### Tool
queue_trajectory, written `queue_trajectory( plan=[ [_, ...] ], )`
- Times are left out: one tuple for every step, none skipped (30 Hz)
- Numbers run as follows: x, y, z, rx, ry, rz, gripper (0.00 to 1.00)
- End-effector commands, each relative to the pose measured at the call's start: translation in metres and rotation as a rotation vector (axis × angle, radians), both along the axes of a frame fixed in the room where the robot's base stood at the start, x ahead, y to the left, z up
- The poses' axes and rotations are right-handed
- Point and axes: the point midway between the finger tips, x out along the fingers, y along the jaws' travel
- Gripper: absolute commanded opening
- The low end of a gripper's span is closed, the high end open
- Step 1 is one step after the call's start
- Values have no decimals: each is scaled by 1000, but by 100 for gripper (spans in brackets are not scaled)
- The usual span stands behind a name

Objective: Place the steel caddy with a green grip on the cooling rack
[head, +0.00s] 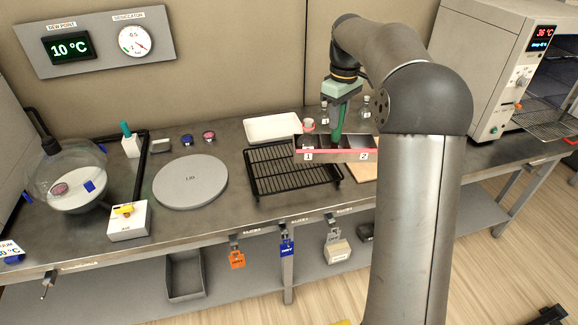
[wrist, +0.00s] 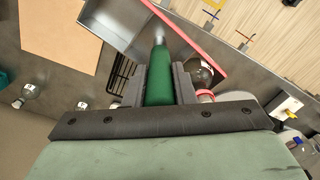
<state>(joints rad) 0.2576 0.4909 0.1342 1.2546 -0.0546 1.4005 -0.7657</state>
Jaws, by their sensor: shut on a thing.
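My gripper (head: 340,104) is shut on the green grip (head: 337,122) of the steel caddy (head: 335,155). The caddy has a red-pink front edge and compartments labelled 1 and 2. It appears raised, overlapping the right rear part of the black wire cooling rack (head: 270,180) in the head view. The gap below it is hard to judge. In the wrist view the green grip (wrist: 158,78) stands between my fingers, with the caddy's steel wall (wrist: 110,20) beyond. A bit of the rack (wrist: 120,76) shows beside the left finger.
A white tray (head: 270,127) lies behind the rack. A tan board (head: 362,172) lies right of it, partly hidden. A round grey plate (head: 190,182) is to the left. Small glass flasks (head: 366,106) stand behind the caddy. The rack's visible top is clear.

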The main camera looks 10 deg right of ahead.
Motion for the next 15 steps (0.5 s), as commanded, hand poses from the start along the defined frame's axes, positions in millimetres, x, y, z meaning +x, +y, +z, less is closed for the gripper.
queue_trajectory(
  plan=[
    [8,-2,-5,-2,-2,56,0],
    [12,-3,-6,-2,-3,90,0],
    [16,-4,-8,-4,-2,130,0],
    [18,-4,-9,-5,-1,155,0],
    [20,-5,-9,-6,-2,177,0],
    [23,-6,-11,-7,-2,201,0],
    [24,-6,-11,-8,-1,218,0],
    [25,-6,-12,-8,-2,229,0],
    [27,-5,-12,-9,-2,241,0],
    [28,-3,-13,-9,-2,247,0],
    [30,-1,-14,-9,-2,251,0],
    [31,3,-16,-9,-1,254,0],
    [33,7,-17,-9,0,255,0],
    [35,11,-19,-8,0,254,0],
    [37,17,-22,-8,0,254,0]
  ],
)
